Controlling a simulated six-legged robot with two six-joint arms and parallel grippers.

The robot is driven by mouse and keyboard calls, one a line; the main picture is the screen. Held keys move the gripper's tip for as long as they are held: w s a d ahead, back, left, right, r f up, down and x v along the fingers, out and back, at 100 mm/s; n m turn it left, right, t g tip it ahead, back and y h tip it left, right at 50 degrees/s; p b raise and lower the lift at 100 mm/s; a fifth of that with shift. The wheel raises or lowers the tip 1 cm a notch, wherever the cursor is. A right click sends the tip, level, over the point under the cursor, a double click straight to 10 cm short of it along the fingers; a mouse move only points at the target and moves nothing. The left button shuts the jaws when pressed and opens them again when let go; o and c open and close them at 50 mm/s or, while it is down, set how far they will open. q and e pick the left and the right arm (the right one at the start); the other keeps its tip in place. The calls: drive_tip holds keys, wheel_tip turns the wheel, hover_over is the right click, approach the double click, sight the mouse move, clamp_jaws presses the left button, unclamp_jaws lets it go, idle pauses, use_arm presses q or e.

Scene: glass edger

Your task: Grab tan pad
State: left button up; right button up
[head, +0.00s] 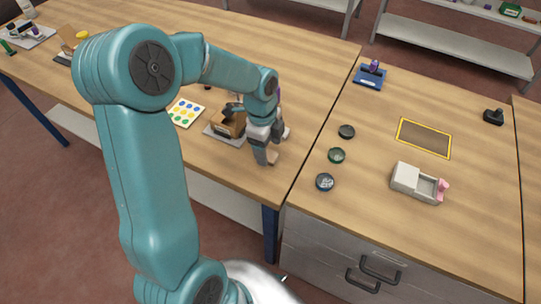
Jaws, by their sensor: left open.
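My left gripper (279,146) is over the right end of the left wooden table, pointing down. Its fingers are apart and I see nothing held between them. Just left of it, a small tan-brown holder (229,124) with dark items in it stands on a grey plate (212,134). My left wrist partly covers this holder. I cannot tell which tan piece is the pad; one may be in or at this holder. My right gripper is not in view.
A card with coloured dots (186,112) lies left of the holder. On the right table are several dark round dishes, one being green-rimmed (337,155), a white box with a pink part (406,178), a yellow-edged brown rectangle (424,138) and a blue stand (369,82).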

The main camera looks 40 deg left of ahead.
sight(270, 158)
use_arm(q)
wheel_tip(270, 158, down, 2)
drive_tip(key=shift+w+f, duration=0.1)
drive_tip(key=shift+f, duration=0.15)
drive_tip(key=shift+d, duration=0.1)
drive_tip(key=c, duration=1.1)
drive_tip(key=shift+c, duration=0.2)
drive_tip(key=shift+r, duration=0.15)
